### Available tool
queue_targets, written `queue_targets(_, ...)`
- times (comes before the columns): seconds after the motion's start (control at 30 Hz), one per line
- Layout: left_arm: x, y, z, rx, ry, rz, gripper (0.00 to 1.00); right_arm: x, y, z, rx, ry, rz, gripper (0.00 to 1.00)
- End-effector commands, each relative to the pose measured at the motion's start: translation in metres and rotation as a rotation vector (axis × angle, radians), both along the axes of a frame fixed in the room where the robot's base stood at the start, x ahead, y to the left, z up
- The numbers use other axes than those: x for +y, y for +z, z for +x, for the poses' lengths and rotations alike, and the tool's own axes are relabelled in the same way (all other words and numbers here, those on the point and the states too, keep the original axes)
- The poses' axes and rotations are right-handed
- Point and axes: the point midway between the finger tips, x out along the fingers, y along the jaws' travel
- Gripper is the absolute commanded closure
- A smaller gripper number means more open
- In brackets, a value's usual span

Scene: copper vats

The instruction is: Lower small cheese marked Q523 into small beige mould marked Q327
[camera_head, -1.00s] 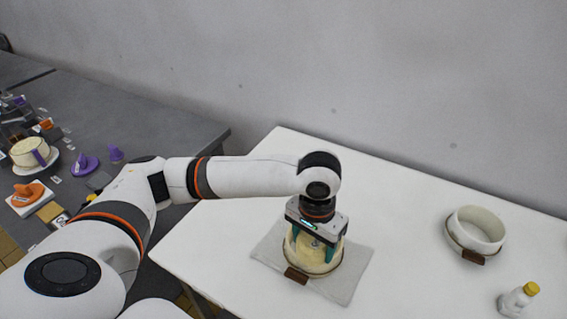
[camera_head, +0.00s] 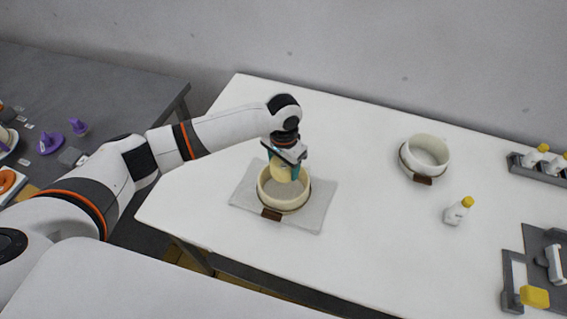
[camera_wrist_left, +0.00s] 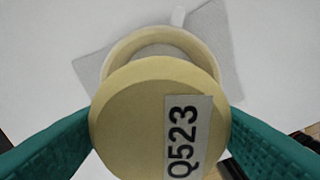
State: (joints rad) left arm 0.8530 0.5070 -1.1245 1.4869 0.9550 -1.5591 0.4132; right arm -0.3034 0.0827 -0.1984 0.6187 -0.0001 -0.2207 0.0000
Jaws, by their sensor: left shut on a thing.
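The small cheese marked Q523 (camera_wrist_left: 135,110) is a pale yellow round with a white label, in the left wrist view. It also shows in the head view (camera_head: 281,174). My left gripper (camera_head: 284,170) is shut on it, with a teal finger on either side. A small beige mould (camera_head: 283,203) with a brown tag stands on a grey cloth. The cheese is held above the mould's far part; the mould's opening shows in front of it. In the left wrist view the mould (camera_wrist_left: 130,47) is partly hidden behind the cheese. No marking is readable on the mould. My right gripper is not in view.
A second beige mould (camera_head: 426,156) stands at the right on the white table (camera_head: 350,260). A bottle with a yellow cap (camera_head: 457,211) is near it. Racks and a yellow item (camera_head: 534,297) lie at the right edge. The grey cloth (camera_head: 318,211) lies under the first mould.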

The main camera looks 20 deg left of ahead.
Motion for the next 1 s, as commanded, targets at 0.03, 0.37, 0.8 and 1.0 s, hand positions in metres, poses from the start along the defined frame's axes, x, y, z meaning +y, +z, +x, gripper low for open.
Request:
queue_targets(0.03,0.000,-0.008,0.001,-0.002,0.000,-0.001,0.65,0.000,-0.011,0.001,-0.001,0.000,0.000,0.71)
queue_targets(0.37,0.000,-0.033,0.000,0.000,0.001,-0.001,0.65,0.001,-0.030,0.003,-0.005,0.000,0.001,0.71)
queue_targets(0.8,0.000,-0.078,0.000,0.001,0.001,0.000,0.65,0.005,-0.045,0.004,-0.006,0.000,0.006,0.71)
queue_targets(1.0,-0.001,-0.090,0.000,0.000,0.000,-0.001,0.65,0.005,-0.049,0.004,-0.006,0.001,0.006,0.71)
